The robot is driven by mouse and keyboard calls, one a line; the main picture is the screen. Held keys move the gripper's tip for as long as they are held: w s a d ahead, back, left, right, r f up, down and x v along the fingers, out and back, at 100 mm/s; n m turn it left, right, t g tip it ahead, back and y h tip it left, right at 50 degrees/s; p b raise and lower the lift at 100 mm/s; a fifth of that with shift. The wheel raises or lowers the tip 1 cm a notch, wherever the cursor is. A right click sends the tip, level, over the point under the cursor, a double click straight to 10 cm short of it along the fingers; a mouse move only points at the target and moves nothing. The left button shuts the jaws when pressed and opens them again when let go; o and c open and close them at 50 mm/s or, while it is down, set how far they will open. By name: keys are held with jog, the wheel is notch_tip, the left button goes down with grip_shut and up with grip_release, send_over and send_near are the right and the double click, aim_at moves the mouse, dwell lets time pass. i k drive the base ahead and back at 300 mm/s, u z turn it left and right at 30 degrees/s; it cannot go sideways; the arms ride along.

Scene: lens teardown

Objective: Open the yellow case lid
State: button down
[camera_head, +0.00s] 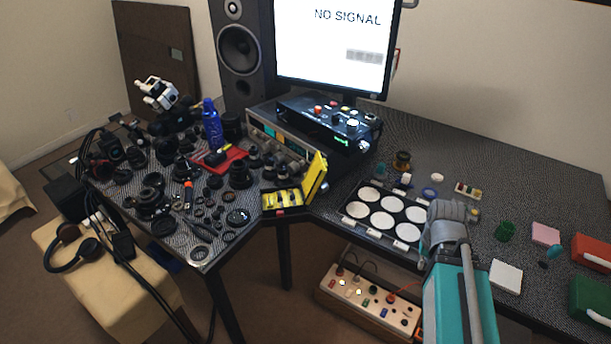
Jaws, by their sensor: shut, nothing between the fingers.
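The yellow case (283,199) sits near the inner corner of the desk, just left of the tray with white discs. Its yellow lid (315,178) stands raised and steeply tilted at the case's right side, so the case is open. Dark items show inside it. My teal and grey arm rises from the lower right, over the tray's right edge, well to the right of the case and apart from it. The fingers of my gripper do not show; the arm's own grey end part hides what lies beyond it.
Many dark lens parts crowd the left desk, with a blue bottle (211,127) behind. The tray (349,216) lies between the case and my arm. A monitor (333,50) and electronic boxes stand behind the case. Green and red boxes (592,252) stand far right.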

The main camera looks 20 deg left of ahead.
aim_at(313, 178)
jog(key=k, duration=1.35)
jog(key=z, duration=0.25)
jog(key=i, duration=1.75)
jog(key=u, duration=0.35)
